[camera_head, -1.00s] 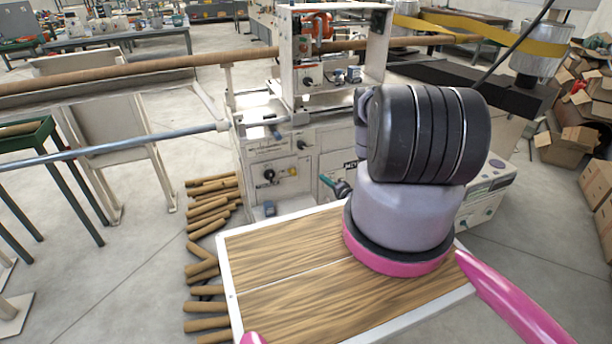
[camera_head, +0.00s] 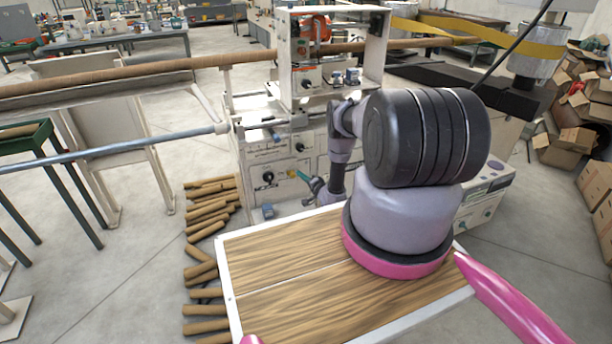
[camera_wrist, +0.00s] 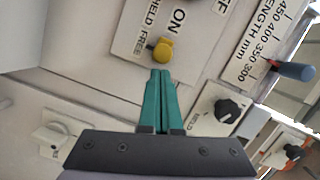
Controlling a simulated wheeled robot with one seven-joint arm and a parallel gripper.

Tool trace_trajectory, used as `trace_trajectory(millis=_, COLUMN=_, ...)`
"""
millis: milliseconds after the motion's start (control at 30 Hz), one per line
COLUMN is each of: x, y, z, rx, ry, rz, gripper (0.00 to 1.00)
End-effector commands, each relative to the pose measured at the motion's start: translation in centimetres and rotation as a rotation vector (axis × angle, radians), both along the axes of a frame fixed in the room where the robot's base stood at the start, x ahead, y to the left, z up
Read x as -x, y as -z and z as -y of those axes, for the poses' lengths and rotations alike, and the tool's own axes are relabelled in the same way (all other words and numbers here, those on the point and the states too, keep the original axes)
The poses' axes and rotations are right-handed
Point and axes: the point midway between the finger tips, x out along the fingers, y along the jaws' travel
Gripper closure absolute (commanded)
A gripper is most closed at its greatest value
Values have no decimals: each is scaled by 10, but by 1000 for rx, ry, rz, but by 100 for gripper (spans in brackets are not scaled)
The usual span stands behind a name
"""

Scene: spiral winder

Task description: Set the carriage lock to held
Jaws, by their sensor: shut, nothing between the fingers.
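In the wrist view a small yellow knob (camera_wrist: 163,50) sits by a pale plate (camera_wrist: 150,28) printed HELD, FREE and ON, with part of OFF at the edge. My gripper (camera_wrist: 160,74) is shut and empty, its green fingers together. Their tips are just below the yellow knob in the picture; I cannot tell whether they touch it. In the head view my gripper (camera_head: 294,172) is at the front panel of the winder (camera_head: 272,160), and the yellow knob is not clearly visible there.
A blue-handled pointer (camera_wrist: 293,70) stands by a LENGTH mm scale. A black knob (camera_wrist: 228,110) and a white knob (camera_wrist: 68,135) flank the fingers. In the head view a wood-topped surface (camera_head: 290,265) lies in front, with cardboard tubes (camera_head: 208,215) on the floor.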

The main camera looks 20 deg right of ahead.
Motion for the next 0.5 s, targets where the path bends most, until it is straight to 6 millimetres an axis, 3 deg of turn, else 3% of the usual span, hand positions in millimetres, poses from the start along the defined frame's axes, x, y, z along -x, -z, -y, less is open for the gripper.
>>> trace_trajectory(millis=333, x=0, y=0, z=-3, rx=-1, ry=0, rz=0, gripper=100)
trace_trajectory(millis=500, x=0, y=0, z=-27, rx=-3, ry=-2, rz=-1, gripper=100)
